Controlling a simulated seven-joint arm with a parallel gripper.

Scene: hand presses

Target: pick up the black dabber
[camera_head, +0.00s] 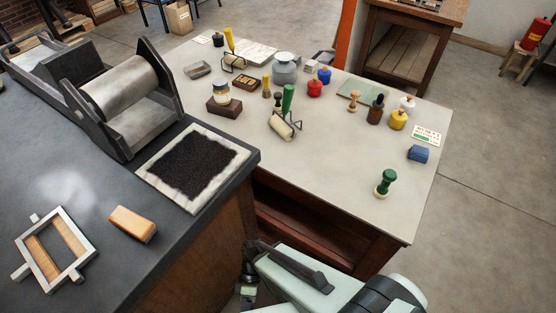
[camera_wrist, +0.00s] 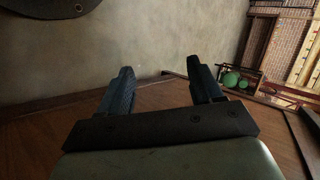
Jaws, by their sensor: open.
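The dabber is not recognisable in the wrist view. My gripper (camera_wrist: 158,72) is open and empty in the wrist view, its two dark fingers apart. In the head view my arm is at the bottom centre, below the table's front edge and well away from the dabber.
The table's (camera_head: 330,180) front middle is clear. A dark bench with a press (camera_head: 120,95) lies left.

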